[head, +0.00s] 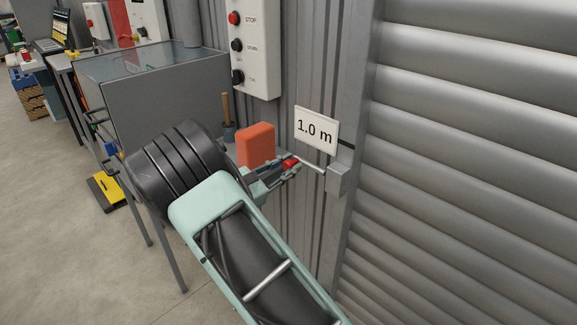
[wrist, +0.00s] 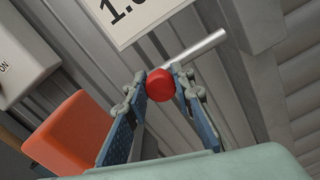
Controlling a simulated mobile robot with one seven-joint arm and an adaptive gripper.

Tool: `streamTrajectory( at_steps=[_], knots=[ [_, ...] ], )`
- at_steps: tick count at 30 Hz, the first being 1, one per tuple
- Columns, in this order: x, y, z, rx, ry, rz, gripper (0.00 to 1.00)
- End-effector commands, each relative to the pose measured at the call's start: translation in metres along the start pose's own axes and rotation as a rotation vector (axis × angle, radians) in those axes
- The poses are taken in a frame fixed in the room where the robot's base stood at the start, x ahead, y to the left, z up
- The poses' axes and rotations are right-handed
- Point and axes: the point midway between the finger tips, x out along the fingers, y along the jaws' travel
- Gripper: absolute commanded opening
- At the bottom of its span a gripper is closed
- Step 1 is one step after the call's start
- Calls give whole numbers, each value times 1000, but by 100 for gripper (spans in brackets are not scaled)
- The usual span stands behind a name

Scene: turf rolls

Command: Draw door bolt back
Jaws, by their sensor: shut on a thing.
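The door bolt is a bare metal rod (head: 312,166) with a round red knob (head: 290,163) at its left end. Its right end meets a grey block (head: 339,179) on the door frame. My gripper (head: 287,166) is shut on the red knob. In the wrist view the knob (wrist: 160,85) sits between the two blue-padded fingers, and the rod (wrist: 196,46) runs up and right behind it. The roller door (head: 470,150) of grey slats fills the right side.
A sign reading "1.0 m" (head: 316,131) hangs just above the rod. An orange box (head: 256,146) stands close to the left of my gripper. A control box with STOP button (head: 250,45) is above.

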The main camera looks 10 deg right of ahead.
Motion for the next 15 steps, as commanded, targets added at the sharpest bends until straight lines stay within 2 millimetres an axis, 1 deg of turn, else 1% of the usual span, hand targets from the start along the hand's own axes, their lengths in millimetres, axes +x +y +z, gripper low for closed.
streamTrajectory(
  at_steps=[1, 5, 12, 15],
  knots=[
    [-2, 7, 0, 6, 4, 15, 26],
    [-2, 6, 0, 5, 4, 14, 40],
    [-1, 4, 0, 3, 3, 9, 41],
    [-4, 4, 0, 3, 3, 9, 41]
  ],
)
